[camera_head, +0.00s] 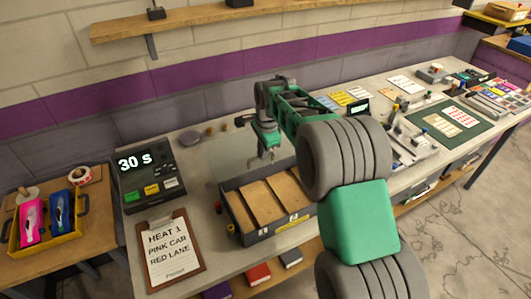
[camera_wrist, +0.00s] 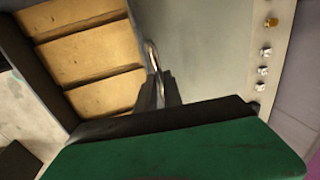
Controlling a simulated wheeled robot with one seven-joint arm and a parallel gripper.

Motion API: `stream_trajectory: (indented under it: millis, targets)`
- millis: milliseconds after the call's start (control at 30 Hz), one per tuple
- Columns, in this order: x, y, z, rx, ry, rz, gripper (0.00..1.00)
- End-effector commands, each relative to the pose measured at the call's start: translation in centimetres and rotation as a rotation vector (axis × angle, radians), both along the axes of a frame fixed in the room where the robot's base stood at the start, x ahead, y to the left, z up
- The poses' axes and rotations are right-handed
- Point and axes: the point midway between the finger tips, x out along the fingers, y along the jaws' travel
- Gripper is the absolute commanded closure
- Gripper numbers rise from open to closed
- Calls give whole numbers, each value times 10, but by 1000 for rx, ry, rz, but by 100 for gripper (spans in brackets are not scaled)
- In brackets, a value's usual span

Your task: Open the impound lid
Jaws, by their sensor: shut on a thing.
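The impound box (camera_head: 247,238) is a dark open-topped tray with wooden sloped panels inside, at the middle of the bench; its wooden inside shows at the left in the wrist view (camera_wrist: 82,50). A grey, pane-like lid (camera_head: 228,170) stands raised behind the box, and its flat face fills the right of the wrist view (camera_wrist: 215,50). A thin metal handle (camera_wrist: 153,56) runs along the lid's edge. My gripper (camera_head: 262,160) is over the back of the box; in the wrist view its two dark fingers (camera_wrist: 159,90) are closed around the handle. The lid's exact angle is hard to judge.
A timer console (camera_head: 150,175) reading 30 s and a clipboard (camera_head: 175,255) stand left of the box. A yellow tray (camera_head: 50,220) with pink and blue cars sits on the left table. A wooden shelf (camera_head: 190,20) hangs on the wall behind. Track parts lie to the right.

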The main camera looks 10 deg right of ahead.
Motion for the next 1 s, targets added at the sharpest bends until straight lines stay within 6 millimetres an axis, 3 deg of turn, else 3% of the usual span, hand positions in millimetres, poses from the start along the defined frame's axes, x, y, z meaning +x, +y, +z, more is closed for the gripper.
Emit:
stream_trajectory:
  millis: [200, 233, 500, 767, 1000]
  targets:
    - [0, -1, 1, 1, 0, 2, 100]
    - [0, -1, 1, 1, 0, 2, 88]
    - [0, -2, 0, 1, 1, -1, 68]
    - [-1, -2, 2, 1, 0, 0, 68]
    - [-8, -4, 42, 1, -4, 1, 68]
